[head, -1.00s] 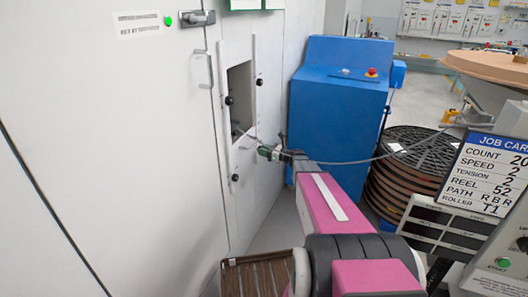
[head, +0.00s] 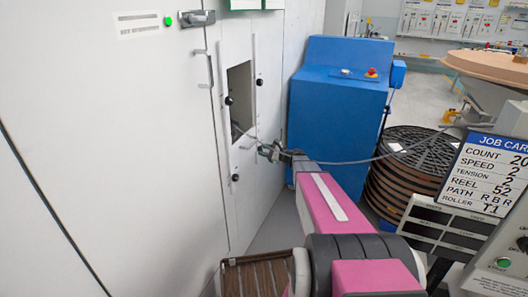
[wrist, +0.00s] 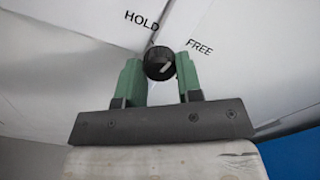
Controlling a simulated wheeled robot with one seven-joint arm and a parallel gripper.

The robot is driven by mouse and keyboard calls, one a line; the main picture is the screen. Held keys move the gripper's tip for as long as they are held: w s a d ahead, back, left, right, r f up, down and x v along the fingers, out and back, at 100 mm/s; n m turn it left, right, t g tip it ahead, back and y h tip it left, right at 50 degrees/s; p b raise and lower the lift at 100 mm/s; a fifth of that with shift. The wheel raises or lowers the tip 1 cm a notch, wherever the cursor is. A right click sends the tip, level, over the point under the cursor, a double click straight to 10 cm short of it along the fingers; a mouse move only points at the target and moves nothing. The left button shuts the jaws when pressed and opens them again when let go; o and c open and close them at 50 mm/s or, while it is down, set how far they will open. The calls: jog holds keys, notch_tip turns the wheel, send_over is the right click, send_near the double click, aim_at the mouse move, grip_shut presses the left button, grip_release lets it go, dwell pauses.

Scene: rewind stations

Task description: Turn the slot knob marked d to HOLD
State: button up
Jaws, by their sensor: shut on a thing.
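In the wrist view a round black knob (wrist: 156,64) sits between the two green fingers of my gripper (wrist: 160,75), which is shut on it. A pale mark on its face slants toward the upper right, roughly on the FREE side. The word HOLD (wrist: 142,24) is printed above left of the knob, and FREE (wrist: 199,46) above right. No letter d is readable. In the head view my gripper (head: 268,152) is at the white panel, right of its lower edge of the opening, and the held knob is hidden there.
The white panel has a dark opening (head: 239,95) with other black knobs (head: 229,100) around it. A grey cable (head: 345,162) runs past my gripper to the stacked reels (head: 410,165). A blue cabinet (head: 338,110) stands close behind; a job card (head: 487,173) is at right.

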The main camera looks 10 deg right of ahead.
jog(key=n, duration=0.5)
jog(key=shift+n, duration=0.3)
jog(key=n, duration=0.5)
dwell(0.4)
jog(key=o, duration=0.9)
jog(key=shift+o, duration=0.2)
jog(key=v, duration=1.1)
jog(key=shift+a, duration=0.1)
